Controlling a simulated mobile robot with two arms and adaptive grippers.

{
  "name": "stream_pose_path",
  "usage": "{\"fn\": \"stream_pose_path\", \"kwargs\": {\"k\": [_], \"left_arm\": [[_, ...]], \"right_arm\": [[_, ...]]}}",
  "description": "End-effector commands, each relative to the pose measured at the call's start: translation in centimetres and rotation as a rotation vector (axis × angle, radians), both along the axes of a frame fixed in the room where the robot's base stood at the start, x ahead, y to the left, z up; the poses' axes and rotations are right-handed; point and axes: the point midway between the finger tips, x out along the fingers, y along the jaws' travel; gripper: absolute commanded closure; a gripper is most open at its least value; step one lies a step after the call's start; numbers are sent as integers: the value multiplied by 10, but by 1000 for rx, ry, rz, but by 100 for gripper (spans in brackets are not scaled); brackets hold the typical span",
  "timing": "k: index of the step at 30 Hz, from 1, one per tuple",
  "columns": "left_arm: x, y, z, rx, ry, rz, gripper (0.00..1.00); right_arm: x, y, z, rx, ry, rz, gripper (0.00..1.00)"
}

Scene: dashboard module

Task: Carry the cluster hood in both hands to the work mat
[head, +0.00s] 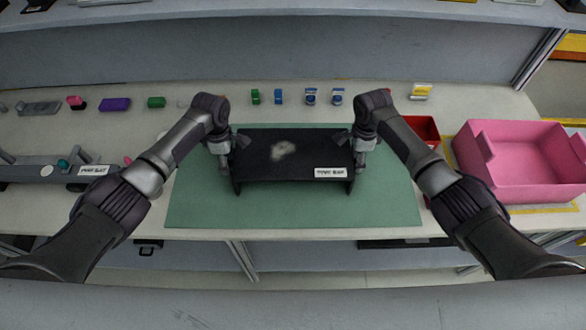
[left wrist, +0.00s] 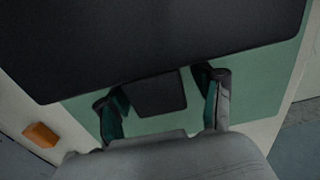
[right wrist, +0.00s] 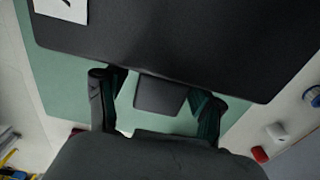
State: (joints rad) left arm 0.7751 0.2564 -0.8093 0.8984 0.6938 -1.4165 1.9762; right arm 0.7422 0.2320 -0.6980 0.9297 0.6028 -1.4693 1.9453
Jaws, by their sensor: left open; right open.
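The cluster hood (head: 295,157) is a black panel with a pale smudge and a white label, over the green work mat (head: 300,208). I cannot tell whether it rests on the mat. My left gripper (head: 227,160) is at its left end and my right gripper (head: 358,158) at its right end. In the left wrist view the open fingers (left wrist: 160,98) stand either side of a dark tab (left wrist: 158,95) below the hood's edge. In the right wrist view the open fingers (right wrist: 155,95) likewise stand either side of a tab (right wrist: 160,95).
A pink bin (head: 520,165) and a red container (head: 422,130) stand to the right of the mat. Several small coloured parts line the back of the table. A grey bar-shaped part (head: 45,170) lies at the left. Bare mat shows in front of the hood.

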Motion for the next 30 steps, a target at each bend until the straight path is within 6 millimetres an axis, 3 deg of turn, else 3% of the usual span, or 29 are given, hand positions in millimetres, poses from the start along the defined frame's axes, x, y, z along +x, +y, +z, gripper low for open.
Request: {"fn": "stream_pose_path", "kwargs": {"k": [15,23,30], "left_arm": [[0,0,98,-1,-5,0,33],[-1,1,115,1,-3,0,33],[-1,1,115,1,-2,1,33]], "right_arm": [[0,0,0,0,0,0,32],[0,0,6,1,0,0,32],[1,0,49,2,-4,2,32]]}}
